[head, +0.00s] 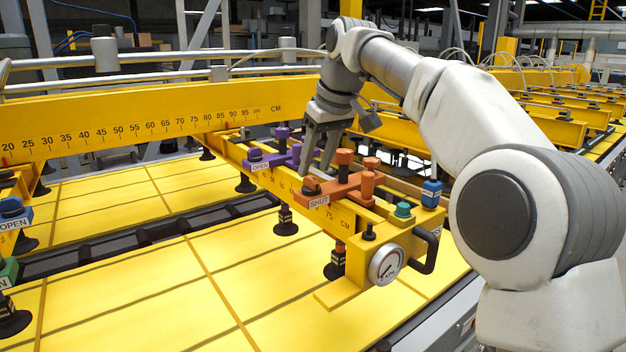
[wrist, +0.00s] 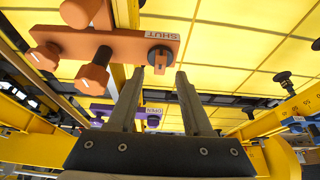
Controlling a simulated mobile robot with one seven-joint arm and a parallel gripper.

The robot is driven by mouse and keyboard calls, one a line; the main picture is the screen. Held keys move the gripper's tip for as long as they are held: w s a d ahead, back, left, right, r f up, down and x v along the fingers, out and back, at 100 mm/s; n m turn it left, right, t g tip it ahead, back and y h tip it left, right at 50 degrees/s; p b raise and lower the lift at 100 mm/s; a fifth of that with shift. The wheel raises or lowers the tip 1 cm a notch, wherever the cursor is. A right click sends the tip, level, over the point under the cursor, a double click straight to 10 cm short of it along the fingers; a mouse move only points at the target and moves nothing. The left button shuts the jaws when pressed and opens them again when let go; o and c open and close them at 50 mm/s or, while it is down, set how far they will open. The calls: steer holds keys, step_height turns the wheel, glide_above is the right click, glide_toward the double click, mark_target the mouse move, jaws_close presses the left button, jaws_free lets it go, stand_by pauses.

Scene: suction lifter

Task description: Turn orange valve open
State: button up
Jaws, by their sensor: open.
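The orange valve (head: 345,188) sits on the yellow lifter beam with a label reading SHUT at its near end. It also shows at the upper left of the wrist view (wrist: 110,46), with several orange knobs. Its small orange turning handle (wrist: 160,61) on a dark round cap is at the SHUT end. My gripper (head: 315,171) points down just above that end in the head view. In the wrist view my gripper (wrist: 158,74) is open, its fingertips apart on either side of the handle's line. Nothing is between the fingers; whether they touch the valve is unclear.
A purple valve (head: 274,157) labelled OPEN sits close behind on the same beam. A pressure gauge (head: 386,265), black handle (head: 427,248), green knob (head: 403,210) and blue fitting (head: 431,192) crowd the near end. Yellow panels (head: 150,290) lie below.

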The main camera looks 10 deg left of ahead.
mark_target(311, 184)
steer(key=shift+x, duration=1.45)
steer(key=shift+c, duration=0.3)
jaws_close()
